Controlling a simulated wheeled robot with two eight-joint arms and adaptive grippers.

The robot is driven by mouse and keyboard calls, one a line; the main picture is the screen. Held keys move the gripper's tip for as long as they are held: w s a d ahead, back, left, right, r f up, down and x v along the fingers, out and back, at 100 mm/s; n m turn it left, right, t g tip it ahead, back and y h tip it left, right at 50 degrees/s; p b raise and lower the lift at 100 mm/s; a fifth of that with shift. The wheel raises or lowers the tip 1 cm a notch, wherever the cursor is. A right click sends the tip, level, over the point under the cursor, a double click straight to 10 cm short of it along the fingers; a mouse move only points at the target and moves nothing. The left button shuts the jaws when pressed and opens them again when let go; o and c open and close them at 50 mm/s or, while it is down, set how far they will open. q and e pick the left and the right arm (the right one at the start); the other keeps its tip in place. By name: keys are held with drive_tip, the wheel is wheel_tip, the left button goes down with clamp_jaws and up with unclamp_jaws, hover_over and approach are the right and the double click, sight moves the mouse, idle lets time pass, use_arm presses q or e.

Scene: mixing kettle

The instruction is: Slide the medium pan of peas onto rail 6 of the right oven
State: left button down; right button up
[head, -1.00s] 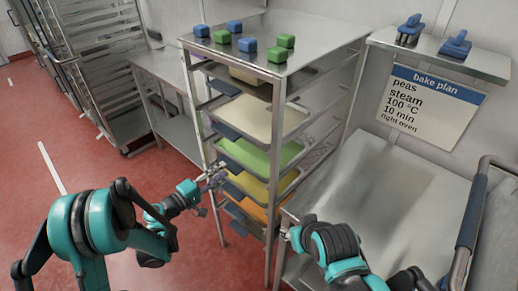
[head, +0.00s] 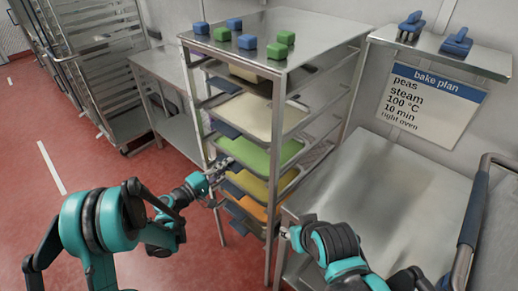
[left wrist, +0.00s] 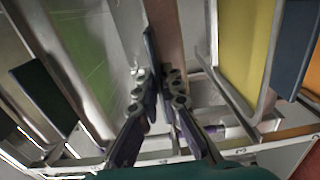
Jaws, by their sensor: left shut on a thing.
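The green pan of peas (head: 250,155) lies in the steel rack, between a cream pan above it and a yellow pan (head: 257,187) below. My left gripper (head: 222,164) is at the pan's near left front. In the left wrist view the pan's green contents (left wrist: 85,45) are left of the fingers (left wrist: 158,85). The fingers are shut on a thin dark handle (left wrist: 151,48) between the green and yellow pans, seemingly the green pan's. Their exact contact is unclear. My right gripper (head: 288,233) is low beside the rack's right front post, its fingers too small to read. No oven interior is visible.
The rack top (head: 285,40) carries several blue and green blocks. A bare steel table (head: 380,190) stands right of the rack. A bake plan sign (head: 432,103) reads peas, steam, right oven. A railed trolley (head: 105,85) stands at the back left. Red floor is free at left.

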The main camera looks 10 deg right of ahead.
use_arm(q)
drive_tip(key=shift+a, duration=0.15)
drive_tip(key=shift+s, duration=0.1)
drive_tip(key=shift+a, duration=0.1)
drive_tip(key=b+v, duration=0.1)
drive_tip(key=v, duration=0.7)
drive_tip(key=shift+s+a, duration=0.2)
idle(1.0)
drive_tip(key=c, duration=1.1)
unclamp_jaws()
drive_tip(key=shift+f, duration=0.1)
drive_tip(key=shift+c, duration=0.2)
